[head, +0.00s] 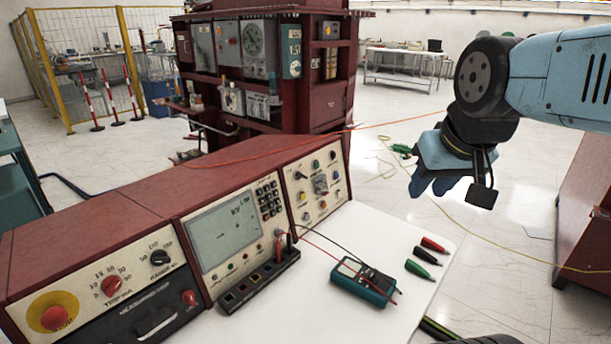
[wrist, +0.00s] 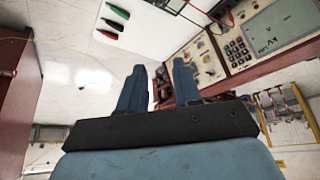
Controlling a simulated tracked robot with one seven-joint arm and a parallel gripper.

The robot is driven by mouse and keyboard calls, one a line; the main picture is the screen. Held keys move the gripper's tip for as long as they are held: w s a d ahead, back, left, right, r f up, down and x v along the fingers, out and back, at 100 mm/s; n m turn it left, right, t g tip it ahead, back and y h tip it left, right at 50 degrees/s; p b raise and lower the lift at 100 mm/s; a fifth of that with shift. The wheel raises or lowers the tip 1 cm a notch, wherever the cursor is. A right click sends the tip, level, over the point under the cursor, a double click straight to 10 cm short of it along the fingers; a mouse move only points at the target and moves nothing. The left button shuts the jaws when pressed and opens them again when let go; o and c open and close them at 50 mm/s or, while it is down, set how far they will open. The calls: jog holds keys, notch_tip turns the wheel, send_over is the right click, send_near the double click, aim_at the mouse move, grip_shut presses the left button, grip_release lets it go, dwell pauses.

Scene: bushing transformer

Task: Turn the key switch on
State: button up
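The red control console (head: 150,215) stands at the left on a white table in the head view. Its right-hand panel (head: 304,206) carries several small coloured knobs and a square grey fitting (head: 320,184). I cannot tell for sure which of these small controls is the key switch. My gripper (head: 432,187) is in the air to the right of the console, beyond the table's right edge, and points down. In the wrist view my gripper (wrist: 159,82) shows two blue fingers apart with nothing between them. Part of the console panel (wrist: 205,50) shows beyond the fingers.
A teal multimeter (head: 362,282) with thin leads lies on the white table (head: 300,310). Red, green and black markers (head: 420,268) lie near its right edge. A red cabinet (head: 270,80) stands behind. A brown unit (head: 585,200) is at the right. Floor between is mostly clear.

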jog(key=w+d+f+n+t+h, duration=0.1)
jog(key=w+d+t, duration=0.1)
jog(key=w, duration=0.5)
jog(key=w+d+f+n+t, duration=0.1)
jog(key=w+d+n, duration=0.1)
jog(key=w, duration=0.5)
jog(key=n+t+y, duration=0.2)
jog(key=n+y, duration=0.9)
jog(key=n, duration=0.4)
send_near(306, 177)
jog(key=x, duration=0.9)
jog(key=shift+w+a, duration=0.15)
jog(key=shift+a, duration=0.15)
jog(key=shift+c, duration=0.3)
grip_shut()
